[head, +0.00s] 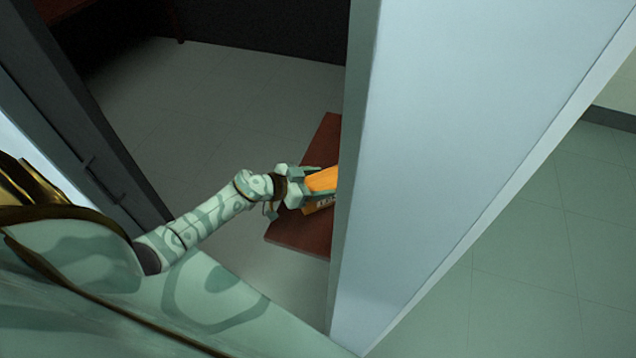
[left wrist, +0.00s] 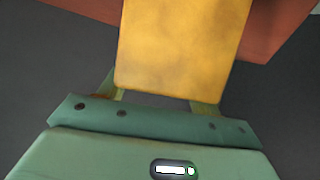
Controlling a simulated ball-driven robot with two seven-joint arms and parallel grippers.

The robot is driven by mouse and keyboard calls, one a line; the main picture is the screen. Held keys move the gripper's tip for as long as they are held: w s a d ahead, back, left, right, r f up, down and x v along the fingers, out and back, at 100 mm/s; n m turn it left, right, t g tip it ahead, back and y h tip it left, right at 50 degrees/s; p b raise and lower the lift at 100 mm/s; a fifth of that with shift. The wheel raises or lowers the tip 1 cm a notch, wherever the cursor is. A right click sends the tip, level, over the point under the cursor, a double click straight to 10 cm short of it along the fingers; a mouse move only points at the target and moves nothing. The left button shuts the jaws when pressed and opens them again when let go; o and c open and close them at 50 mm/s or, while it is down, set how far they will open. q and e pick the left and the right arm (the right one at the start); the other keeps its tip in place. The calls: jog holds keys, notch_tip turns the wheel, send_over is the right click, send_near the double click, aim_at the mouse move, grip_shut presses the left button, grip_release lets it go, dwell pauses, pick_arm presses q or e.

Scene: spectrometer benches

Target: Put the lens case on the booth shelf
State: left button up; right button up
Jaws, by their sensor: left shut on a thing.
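My left gripper (head: 309,188) reaches through a doorway and is shut on an orange case, the lens case (head: 323,180). In the left wrist view the lens case (left wrist: 180,45) fills the space between the fingers of my left gripper (left wrist: 165,95). In the head view the case's right end is hidden behind the pale wall edge. A reddish-brown board, which looks like the booth shelf (head: 298,232), lies below the case. It also shows in the left wrist view (left wrist: 283,25) behind the case. I cannot tell whether case and shelf touch. My right gripper is not in view.
A broad pale wall or door panel (head: 450,130) stands close to the right of my left arm and hides part of the shelf. A dark door frame (head: 85,120) stands on the left. Grey tiled floor (head: 230,110) inside is clear. A dark red surface (head: 110,15) is at the far upper left.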

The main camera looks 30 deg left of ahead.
pick_arm(q)
jog(key=o, duration=1.2)
jog(key=shift+f, duration=0.1)
jog(key=shift+s+r, duration=0.15)
jog(key=shift+r, duration=0.05)
jog(key=p+v, duration=0.2)
jog(key=v, duration=0.9)
jog(key=shift+s+a+r, duration=0.15)
jog(key=shift+s+a, duration=0.05)
jog(key=shift+s, duration=0.05)
